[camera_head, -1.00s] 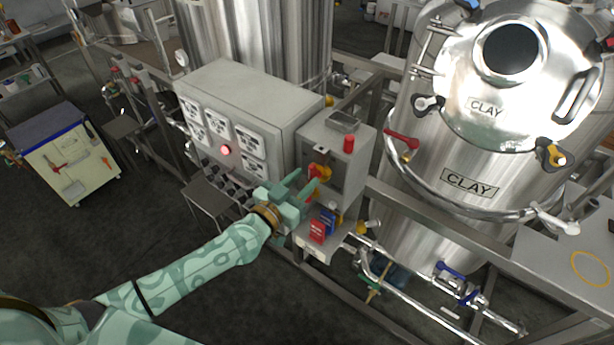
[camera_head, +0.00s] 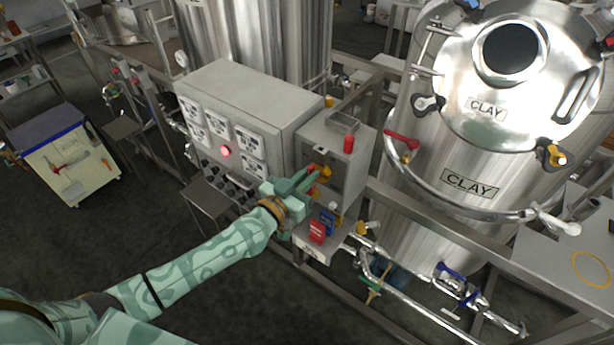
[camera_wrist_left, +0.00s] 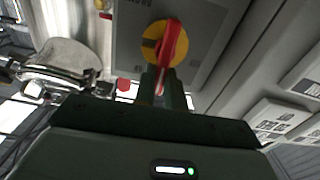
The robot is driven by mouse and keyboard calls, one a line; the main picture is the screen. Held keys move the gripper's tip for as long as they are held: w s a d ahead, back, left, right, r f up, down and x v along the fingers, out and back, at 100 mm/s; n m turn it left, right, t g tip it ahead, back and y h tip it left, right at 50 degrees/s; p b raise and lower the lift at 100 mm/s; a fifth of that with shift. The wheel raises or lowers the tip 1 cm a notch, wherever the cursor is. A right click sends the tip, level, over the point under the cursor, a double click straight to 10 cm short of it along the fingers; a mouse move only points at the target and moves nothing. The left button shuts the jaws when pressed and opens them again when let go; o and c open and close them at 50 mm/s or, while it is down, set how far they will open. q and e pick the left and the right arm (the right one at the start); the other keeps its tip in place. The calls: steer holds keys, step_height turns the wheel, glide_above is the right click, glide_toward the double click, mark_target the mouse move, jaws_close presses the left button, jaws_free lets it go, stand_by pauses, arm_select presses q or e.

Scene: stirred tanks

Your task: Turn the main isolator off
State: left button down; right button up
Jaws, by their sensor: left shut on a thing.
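The main isolator is a red handle (camera_wrist_left: 170,42) on a yellow disc (camera_wrist_left: 152,44), on the front of the smaller grey box (camera_head: 342,150). In the head view the yellow disc (camera_head: 325,172) and a bit of red show just past my fingers, which hide part of the handle. My left gripper (camera_head: 307,183) is shut on the red handle. In the wrist view its fingers (camera_wrist_left: 165,84) close around the lower end of the handle, which looks near upright and slightly tilted in that picture. My right gripper is not in view.
A larger grey control panel (camera_head: 245,105) with a lit red lamp (camera_head: 225,150) stands left of the box. Red (camera_head: 317,232) and blue (camera_head: 327,221) tags sit below it. A steel tank (camera_head: 440,170) labelled CLAY and pipework stand at right.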

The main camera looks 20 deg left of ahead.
arm_select(q)
steer(key=shift+w+a+f+n+b, duration=0.1)
steer(key=shift+a+f+n+b, duration=0.35)
steer(key=shift+n, duration=2.4)
steer(key=shift+w+a+f+n+b, duration=0.15)
steer(key=shift+a+f+n+b, duration=0.3)
steer(key=shift+n, duration=2.45)
steer(key=shift+w+a+f+n+b, duration=0.1)
steer(key=shift+a+f+n+b, duration=0.3)
steer(key=shift+n, duration=2.45)
steer(key=shift+d+f+n, duration=0.1)
steer(key=shift+d+n, duration=0.05)
steer(key=shift+n, duration=0.15)
steer(key=c, duration=1.5)
jaws_free()
steer(key=shift+o, duration=0.2)
